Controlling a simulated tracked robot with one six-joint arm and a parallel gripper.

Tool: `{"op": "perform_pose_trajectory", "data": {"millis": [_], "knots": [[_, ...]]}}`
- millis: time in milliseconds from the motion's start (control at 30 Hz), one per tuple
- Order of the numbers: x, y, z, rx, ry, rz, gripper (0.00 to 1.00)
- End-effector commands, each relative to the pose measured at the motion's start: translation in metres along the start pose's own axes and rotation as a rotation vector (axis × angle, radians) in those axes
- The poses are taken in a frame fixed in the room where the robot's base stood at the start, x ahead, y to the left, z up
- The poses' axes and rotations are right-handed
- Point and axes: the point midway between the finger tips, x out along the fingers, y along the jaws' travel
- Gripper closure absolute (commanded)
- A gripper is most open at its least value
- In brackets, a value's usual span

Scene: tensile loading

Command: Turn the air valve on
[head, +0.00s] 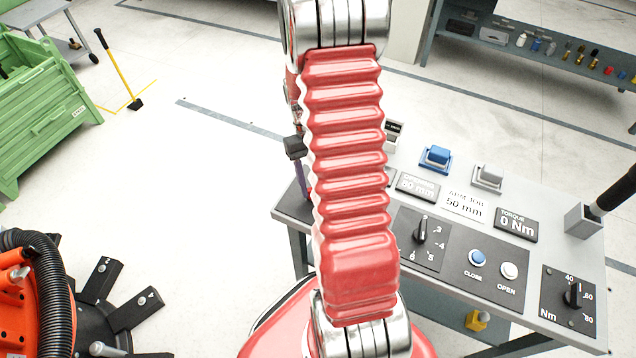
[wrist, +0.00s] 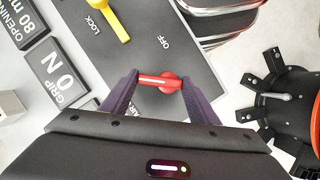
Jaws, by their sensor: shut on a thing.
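The air valve's red handle (wrist: 168,84) shows in the wrist view on a dark panel, lying nearly level across the picture. An OFF label (wrist: 163,41) is printed just above it. Another label at the left finger is partly covered. My gripper (wrist: 159,80) is shut on the red handle, one purple finger at each end of it. In the head view my red arm hides the valve, and only a bit of my gripper (head: 301,178) shows left of the arm, at the table's left end.
A yellow lever (wrist: 113,20) marked LOCK is close by on the same panel. The control table (head: 540,205) carries displays, a dial (head: 421,232), CLOSE and OPEN buttons and a torque knob (head: 573,295). An orange machine with black jaws (head: 95,300) stands left; floor between is clear.

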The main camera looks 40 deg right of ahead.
Motion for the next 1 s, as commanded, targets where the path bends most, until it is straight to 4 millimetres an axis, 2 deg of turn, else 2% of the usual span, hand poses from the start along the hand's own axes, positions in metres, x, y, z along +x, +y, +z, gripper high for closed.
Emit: {"op": "perform_pose_trajectory", "data": {"millis": [600,1000], "knots": [[-0.0031,-0.0061,-0.0066,-0.517,0.001,0.217,0.68],[-0.0036,-0.0086,-0.008,-0.668,0.003,0.279,0.68]]}}
